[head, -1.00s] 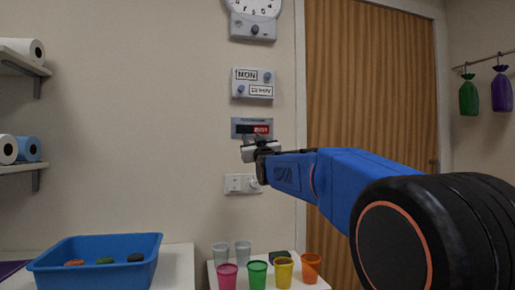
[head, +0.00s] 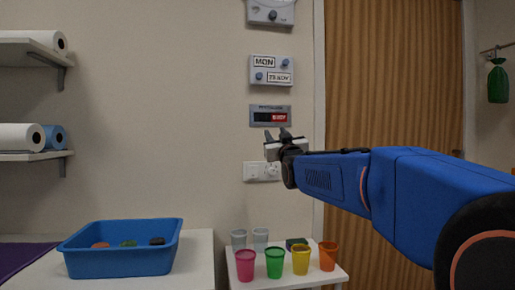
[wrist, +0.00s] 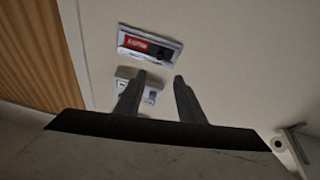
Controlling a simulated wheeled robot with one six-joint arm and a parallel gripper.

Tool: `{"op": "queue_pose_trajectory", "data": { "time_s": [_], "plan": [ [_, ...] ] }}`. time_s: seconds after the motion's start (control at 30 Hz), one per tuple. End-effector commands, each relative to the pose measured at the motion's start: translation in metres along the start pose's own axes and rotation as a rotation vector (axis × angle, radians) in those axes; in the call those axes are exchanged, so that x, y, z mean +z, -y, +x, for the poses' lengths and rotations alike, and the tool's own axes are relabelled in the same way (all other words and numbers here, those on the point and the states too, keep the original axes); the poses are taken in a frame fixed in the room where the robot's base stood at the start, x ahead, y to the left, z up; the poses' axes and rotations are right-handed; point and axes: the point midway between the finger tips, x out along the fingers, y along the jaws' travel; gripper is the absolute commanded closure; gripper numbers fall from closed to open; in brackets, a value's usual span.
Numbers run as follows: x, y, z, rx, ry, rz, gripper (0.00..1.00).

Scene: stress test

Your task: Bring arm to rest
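My blue arm (head: 400,185) reaches in from the right in the head view. My gripper (head: 278,135) is at its far end, raised in front of the wall, just below the grey sign with a red slider (head: 270,116). In the wrist view my gripper (wrist: 158,88) shows two dark fingers standing apart with nothing between them. The gripper seems apart from the wall, though the exact gap is hard to tell.
A blue tub (head: 120,262) with several small items stands on a white table at left. Several coloured cups, such as the green cup (head: 275,263), stand on a small white table below the gripper. Shelves with paper rolls (head: 22,137) are at left. A wooden door (head: 395,80) is behind my arm.

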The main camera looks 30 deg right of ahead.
Motion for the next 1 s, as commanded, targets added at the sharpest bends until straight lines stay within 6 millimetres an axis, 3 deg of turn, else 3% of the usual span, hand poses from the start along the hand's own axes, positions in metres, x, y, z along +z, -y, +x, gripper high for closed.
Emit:
{"op": "queue_pose_trajectory", "data": {
  "time_s": [0.23, 0.37, 0.47, 0.67, 1.0],
  "plan": [
    [0.004, 0.004, -0.005, -0.006, 0.02, 0.004, 0.65],
    [0.029, 0.021, -0.031, -0.036, 0.129, 0.023, 0.65],
    [0.063, 0.042, -0.069, -0.075, 0.273, 0.044, 0.65],
    [0.132, 0.081, -0.165, -0.158, 0.571, 0.073, 0.65],
    [0.225, 0.121, -0.349, -0.286, 1.028, 0.076, 0.65]
  ]
}}
